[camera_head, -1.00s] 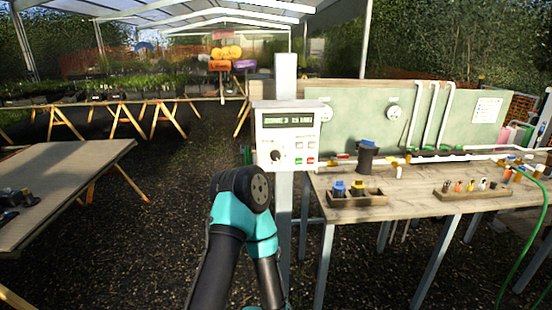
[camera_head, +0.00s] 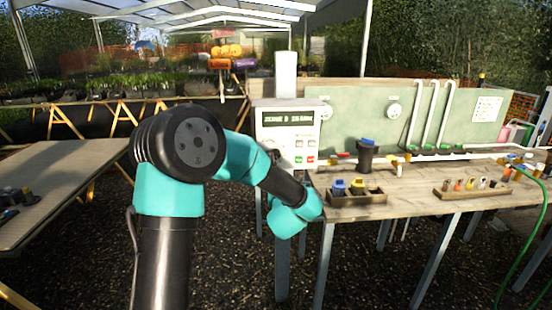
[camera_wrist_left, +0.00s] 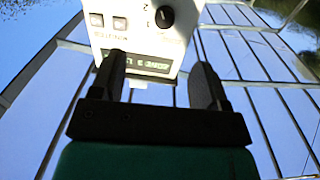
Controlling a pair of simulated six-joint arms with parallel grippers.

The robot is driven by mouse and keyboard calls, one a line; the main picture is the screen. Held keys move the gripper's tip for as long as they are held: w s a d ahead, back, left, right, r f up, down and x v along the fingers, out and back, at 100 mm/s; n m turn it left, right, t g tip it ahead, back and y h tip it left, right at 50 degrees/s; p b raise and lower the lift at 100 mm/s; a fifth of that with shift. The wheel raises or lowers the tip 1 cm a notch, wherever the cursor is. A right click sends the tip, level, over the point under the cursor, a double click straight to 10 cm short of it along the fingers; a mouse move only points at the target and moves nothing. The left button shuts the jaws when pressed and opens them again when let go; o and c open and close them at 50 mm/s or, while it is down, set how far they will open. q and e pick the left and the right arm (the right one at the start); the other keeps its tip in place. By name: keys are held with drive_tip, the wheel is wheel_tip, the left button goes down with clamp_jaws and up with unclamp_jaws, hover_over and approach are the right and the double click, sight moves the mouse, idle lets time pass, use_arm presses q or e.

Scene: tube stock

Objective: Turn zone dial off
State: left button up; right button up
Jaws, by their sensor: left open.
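The white controller box (camera_head: 288,118) stands on a grey post, with a lit display (camera_head: 288,118) on its upper front. The display text seems to begin with "ZONE", but the rest is too small to read surely. My left arm covers the box's lower left in the head view, around the dial. In the left wrist view the box appears upside down at the top, with the black round dial (camera_wrist_left: 182,15) and its pale pointer mark. My left gripper (camera_wrist_left: 158,68) is open and empty, its fingers over the box's display edge, apart from the dial. My right gripper is not in view.
Buttons (camera_head: 305,158) sit at the box's lower right. Another table (camera_head: 60,185) stands at left. Gravel floor lies between.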

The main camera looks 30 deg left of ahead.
use_arm(q)
drive_tip(key=shift+s+a+r+n+y, duration=0.1)
drive_tip(key=shift+a+r+n+y, duration=0.1)
drive_tip(key=shift+r, duration=0.3)
drive_tip(key=shift+a+r+n+y, duration=0.1)
drive_tip(key=shift+r+y, duration=0.1)
drive_tip(key=shift+r, duration=0.3)
drive_tip(key=shift+a, duration=0.1)
approach(276, 156)
drive_tip(key=x, duration=0.9)
drive_tip(key=shift+a+f, duration=0.15)
drive_tip(key=shift+a, duration=0.05)
drive_tip(key=c, duration=0.9)
